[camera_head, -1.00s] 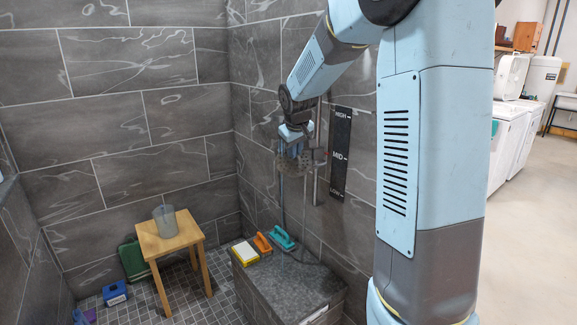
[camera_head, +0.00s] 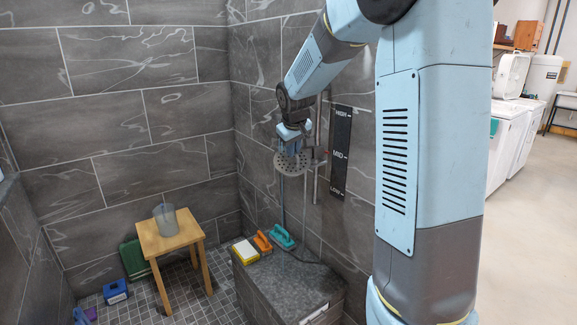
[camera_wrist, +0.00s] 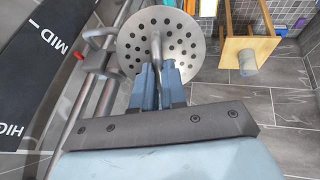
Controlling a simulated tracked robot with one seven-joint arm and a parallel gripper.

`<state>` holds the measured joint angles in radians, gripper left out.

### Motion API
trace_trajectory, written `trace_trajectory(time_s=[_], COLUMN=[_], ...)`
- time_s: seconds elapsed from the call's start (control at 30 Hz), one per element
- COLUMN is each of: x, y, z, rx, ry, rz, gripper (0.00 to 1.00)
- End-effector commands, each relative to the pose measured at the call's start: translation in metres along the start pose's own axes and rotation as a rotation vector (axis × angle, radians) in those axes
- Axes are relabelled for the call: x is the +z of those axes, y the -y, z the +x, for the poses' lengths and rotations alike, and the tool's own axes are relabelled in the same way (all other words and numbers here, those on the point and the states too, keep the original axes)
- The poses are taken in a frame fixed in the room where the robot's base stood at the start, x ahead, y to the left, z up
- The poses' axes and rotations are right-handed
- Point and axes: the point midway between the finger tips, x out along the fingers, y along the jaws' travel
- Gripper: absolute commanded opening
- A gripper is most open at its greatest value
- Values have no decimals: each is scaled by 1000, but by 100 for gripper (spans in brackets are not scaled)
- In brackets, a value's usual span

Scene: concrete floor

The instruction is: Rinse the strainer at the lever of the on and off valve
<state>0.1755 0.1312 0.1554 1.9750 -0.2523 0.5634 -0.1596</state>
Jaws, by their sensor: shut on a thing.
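The strainer (camera_head: 294,163) is a round grey disc with holes. It hangs in front of the tiled wall, below my gripper (camera_head: 292,146). In the wrist view the strainer (camera_wrist: 160,42) lies past the fingertips, its thin handle running back between them. My gripper (camera_wrist: 160,78) is shut on that handle. A metal fitting on a vertical pipe (camera_head: 316,170) is just right of the strainer; it also shows in the wrist view (camera_wrist: 97,58) left of the disc. I cannot tell which part is the valve lever, or whether the strainer touches the fitting.
A black panel (camera_head: 340,152) marked HIGH, MID, LOW is on the wall to the right. Below is a tiled bench (camera_head: 290,283) with teal (camera_head: 282,237), orange (camera_head: 262,241) and yellow-white (camera_head: 245,251) items. A wooden stool (camera_head: 162,240) bears a grey cup (camera_head: 166,219).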

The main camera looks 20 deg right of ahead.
Motion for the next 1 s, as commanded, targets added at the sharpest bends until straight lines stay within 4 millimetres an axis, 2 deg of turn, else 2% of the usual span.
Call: trace_trajectory(time_s=[0.23, 1.0], x=[4, 41], y=[3, 27], z=[-4, -27], rx=[0, 0], ry=[-1, 0], rz=[0, 0], gripper=[0, 0])
